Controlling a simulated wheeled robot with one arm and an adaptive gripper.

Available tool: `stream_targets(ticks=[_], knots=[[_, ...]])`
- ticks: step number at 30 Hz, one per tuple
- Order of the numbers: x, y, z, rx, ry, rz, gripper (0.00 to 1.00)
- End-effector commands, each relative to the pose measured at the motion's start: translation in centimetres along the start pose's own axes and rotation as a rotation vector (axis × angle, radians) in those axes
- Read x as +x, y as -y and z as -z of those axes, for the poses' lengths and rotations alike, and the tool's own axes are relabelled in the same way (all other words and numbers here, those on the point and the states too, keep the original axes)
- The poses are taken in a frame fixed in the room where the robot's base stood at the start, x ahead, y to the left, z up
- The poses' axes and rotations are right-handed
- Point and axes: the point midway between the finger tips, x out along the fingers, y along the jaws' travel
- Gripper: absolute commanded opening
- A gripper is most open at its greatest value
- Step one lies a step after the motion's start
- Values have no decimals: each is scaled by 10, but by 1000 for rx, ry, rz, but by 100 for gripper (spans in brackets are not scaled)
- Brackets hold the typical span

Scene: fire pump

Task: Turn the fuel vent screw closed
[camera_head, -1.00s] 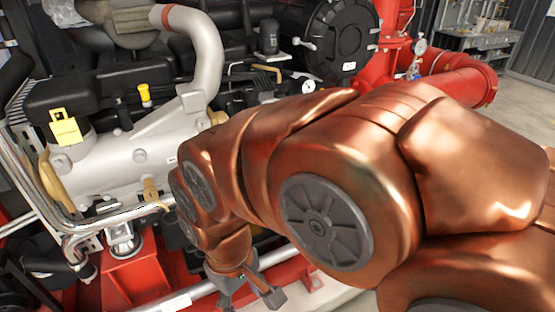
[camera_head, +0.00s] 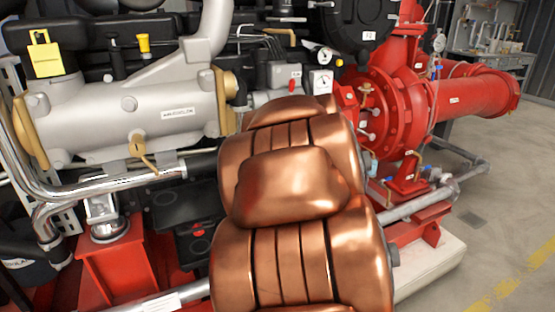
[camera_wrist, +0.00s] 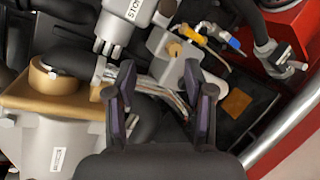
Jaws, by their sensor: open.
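My gripper (camera_wrist: 159,72) is open and empty in the wrist view, its two dark fingers apart. Beyond the fingertips is a grey block (camera_wrist: 160,42) with a small yellow-brass knob (camera_wrist: 174,50) on its face. This knob may be the fuel vent screw, but I cannot tell for sure. The knob shows between the fingers' lines, a little above the tips, with no contact visible. In the head view my arm hides the gripper, and I cannot pick out the screw there.
In the wrist view, a grey cylinder marked STOP (camera_wrist: 128,22) stands left of the block, and blue and yellow valve handles (camera_wrist: 215,38) are at its right. The head view shows the grey manifold (camera_head: 170,110), red pump (camera_head: 395,105) and clear floor (camera_head: 500,220) at right.

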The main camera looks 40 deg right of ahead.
Motion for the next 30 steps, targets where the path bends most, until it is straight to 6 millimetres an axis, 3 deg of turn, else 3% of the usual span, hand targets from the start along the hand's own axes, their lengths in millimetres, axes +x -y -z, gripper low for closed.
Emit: stream_targets(ticks=[1,6,12,20,30], knots=[[13,22,4,-88,7,-40,53],[35,41,8,-400,11,-205,53],[43,55,16,-636,20,-343,53],[49,55,21,-716,22,-399,53],[87,40,26,-714,21,-396,53]])
